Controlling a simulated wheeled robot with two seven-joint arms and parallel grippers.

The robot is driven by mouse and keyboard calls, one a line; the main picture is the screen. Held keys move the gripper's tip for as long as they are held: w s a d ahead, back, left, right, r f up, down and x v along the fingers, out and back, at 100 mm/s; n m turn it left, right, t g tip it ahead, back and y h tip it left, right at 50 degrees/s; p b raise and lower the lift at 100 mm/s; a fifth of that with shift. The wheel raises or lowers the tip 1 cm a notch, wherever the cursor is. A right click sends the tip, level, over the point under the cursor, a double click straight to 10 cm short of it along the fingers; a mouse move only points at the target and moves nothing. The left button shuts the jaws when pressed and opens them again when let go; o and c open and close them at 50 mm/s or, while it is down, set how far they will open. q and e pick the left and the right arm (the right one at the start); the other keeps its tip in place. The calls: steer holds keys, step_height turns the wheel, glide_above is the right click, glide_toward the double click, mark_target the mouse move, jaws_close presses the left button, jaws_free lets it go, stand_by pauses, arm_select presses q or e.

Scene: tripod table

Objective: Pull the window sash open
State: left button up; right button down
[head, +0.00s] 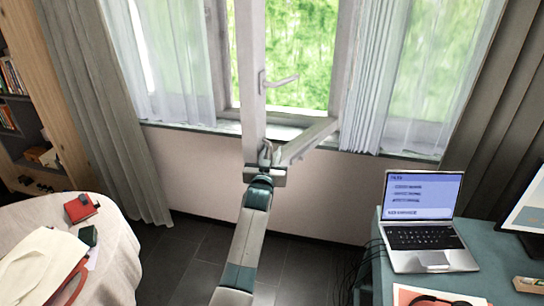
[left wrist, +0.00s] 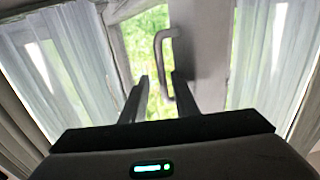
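The window sash (head: 251,75) stands swung inward, its white stile upright and its bottom rail (head: 310,140) slanting back to the frame at right. My left gripper (head: 266,152) is at the sash's lower corner, below the handle. In the left wrist view its two fingers (left wrist: 158,90) are apart with greenery between them. The sash (left wrist: 205,50) and handle (left wrist: 166,62) show beyond, with the right finger overlapping the stile. I cannot tell whether it touches. My right gripper is not in view.
Sheer curtains (head: 180,70) hang on both sides of the window. A desk (head: 490,262) with a laptop (head: 428,240) stands at right. A cloth-covered round table (head: 122,250) with small items is at left. Dark floor (head: 190,250) lies open between them.

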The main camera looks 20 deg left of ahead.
arm_select(q)
steer(key=shift+s+d+f, duration=0.2)
steer(key=shift+s, duration=0.55)
steer(key=b+v, duration=0.4)
steer(key=v, duration=1.1)
steer(key=shift+s+d, duration=0.2)
steer(key=shift+s, duration=0.15)
